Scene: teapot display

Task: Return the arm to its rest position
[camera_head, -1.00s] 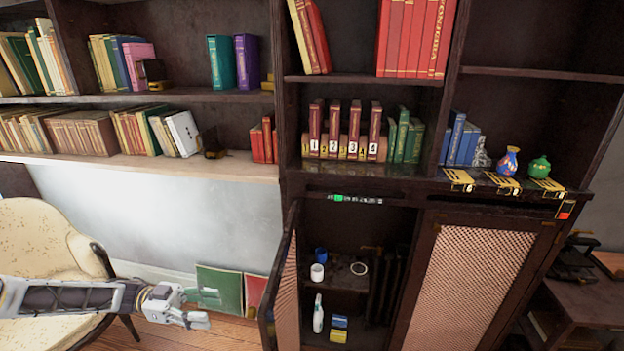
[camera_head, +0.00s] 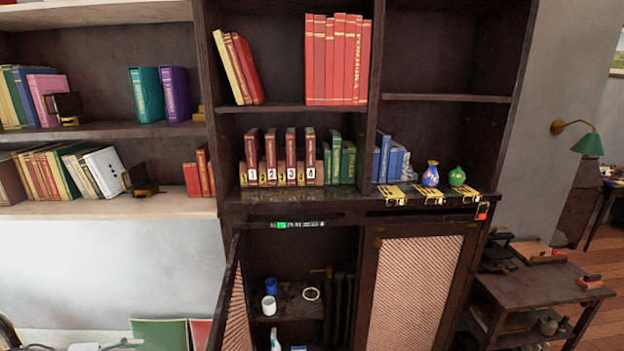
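My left gripper (camera_head: 118,345) shows only as a small part at the bottom left edge, low in front of the pale wall and left of the green panel. Most of it is cut off by the frame, so its fingers cannot be judged. My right gripper is not in view. A tall dark bookcase (camera_head: 445,110) fills the middle. Its lower left cabinet door (camera_head: 232,300) stands open, and the right mesh door (camera_head: 415,290) is shut.
A blue-red vase (camera_head: 431,174) and a green pot (camera_head: 457,177) stand on the ledge. A white cup (camera_head: 269,305) and a blue cup (camera_head: 271,286) sit inside the cabinet. A green panel (camera_head: 160,334) leans low at left. A side table (camera_head: 540,283) stands at right.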

